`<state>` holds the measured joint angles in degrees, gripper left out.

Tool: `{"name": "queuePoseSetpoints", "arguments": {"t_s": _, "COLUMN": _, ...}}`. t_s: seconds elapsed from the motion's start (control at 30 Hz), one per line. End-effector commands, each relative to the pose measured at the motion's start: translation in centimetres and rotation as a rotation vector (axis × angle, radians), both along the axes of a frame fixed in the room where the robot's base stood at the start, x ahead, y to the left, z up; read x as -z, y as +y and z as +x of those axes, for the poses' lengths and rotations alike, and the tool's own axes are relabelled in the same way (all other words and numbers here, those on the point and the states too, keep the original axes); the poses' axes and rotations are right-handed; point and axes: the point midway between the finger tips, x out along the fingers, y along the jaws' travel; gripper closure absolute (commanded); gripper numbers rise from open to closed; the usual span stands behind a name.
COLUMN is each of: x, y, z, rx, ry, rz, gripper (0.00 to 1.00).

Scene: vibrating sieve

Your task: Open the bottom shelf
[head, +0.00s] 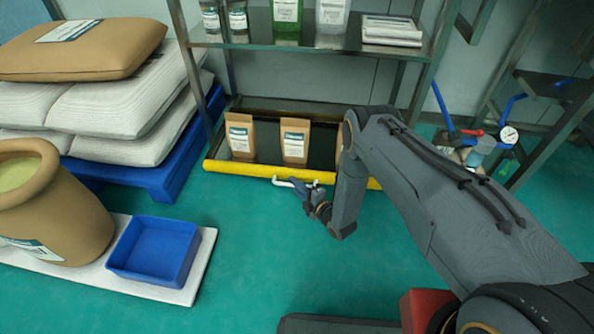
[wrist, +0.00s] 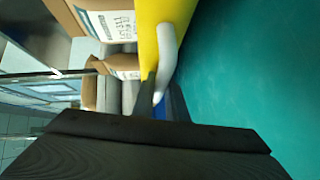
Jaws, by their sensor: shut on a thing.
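The bottom shelf (head: 268,129) is a dark drawer-like tray low in the metal rack, with a yellow front edge (head: 236,169). A white handle (head: 283,183) sticks out from the middle of that edge. It also shows in the wrist view (wrist: 166,55) against the yellow front. My gripper (head: 308,188) is at the handle, shut on it.
The upper shelf (head: 262,41) holds bottles and a stack of packs. A blue pallet (head: 160,183) with sacks stands left. A blue bin (head: 153,250) and brown jar (head: 52,208) sit front left. The green floor before the shelf is clear.

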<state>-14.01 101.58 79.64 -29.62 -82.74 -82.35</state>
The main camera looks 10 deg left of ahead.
Motion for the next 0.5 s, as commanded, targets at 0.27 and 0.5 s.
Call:
{"name": "queuePoseSetpoints", "arguments": {"t_s": 0.27, "x": -0.2, "y": 0.0, "z": -5.0, "rx": 0.003, "ry": 0.004, "rz": 0.0, "gripper": 1.0}}
{"name": "queuePoseSetpoints", "arguments": {"t_s": 0.5, "x": -0.1, "y": 0.1, "z": -7.7, "rx": 0.003, "ry": 0.002, "rz": -0.001, "gripper": 1.0}}
